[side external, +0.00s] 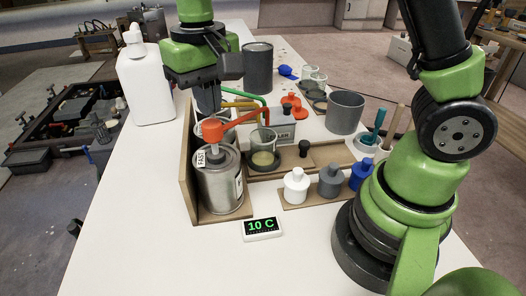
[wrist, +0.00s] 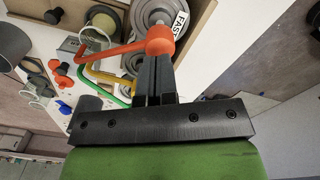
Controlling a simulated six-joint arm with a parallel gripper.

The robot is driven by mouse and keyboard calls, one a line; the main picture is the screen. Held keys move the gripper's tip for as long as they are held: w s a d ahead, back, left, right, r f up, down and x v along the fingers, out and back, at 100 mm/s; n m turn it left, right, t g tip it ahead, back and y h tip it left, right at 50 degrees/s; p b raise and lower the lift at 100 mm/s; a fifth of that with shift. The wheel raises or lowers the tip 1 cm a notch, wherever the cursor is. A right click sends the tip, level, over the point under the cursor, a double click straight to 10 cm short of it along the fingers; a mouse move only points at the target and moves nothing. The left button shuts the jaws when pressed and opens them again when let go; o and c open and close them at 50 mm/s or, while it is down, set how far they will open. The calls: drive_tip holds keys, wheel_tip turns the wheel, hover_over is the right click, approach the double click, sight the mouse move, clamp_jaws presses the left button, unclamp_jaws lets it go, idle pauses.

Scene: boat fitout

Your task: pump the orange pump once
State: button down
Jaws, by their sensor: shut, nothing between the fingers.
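The orange pump (side external: 212,129) tops a silver can (side external: 222,188) labelled FAST. Its spout reaches right, ending over a clear cup (side external: 263,150) with a little pale yellow stuff in it. My gripper (side external: 208,108) is shut and empty, pointing down close above and behind the orange pump head. In the wrist view the shut fingers (wrist: 155,65) end right beside the orange pump head (wrist: 160,40). I cannot tell whether they touch it. The fingertips are partly hidden behind the pump in the side view.
Yellow (side external: 240,104) and green (side external: 250,97) pump spouts run just behind the orange one. A brown panel (side external: 187,160) stands left of the can. White (side external: 296,186), grey and blue bottles stand at right. A display (side external: 262,229) reads 10 C. The front-left tabletop is clear.

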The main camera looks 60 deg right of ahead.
sight(211, 123)
drive_tip(key=shift+f, duration=2.2)
drive_tip(key=shift+r, duration=2.45)
drive_tip(key=shift+r, duration=1.5)
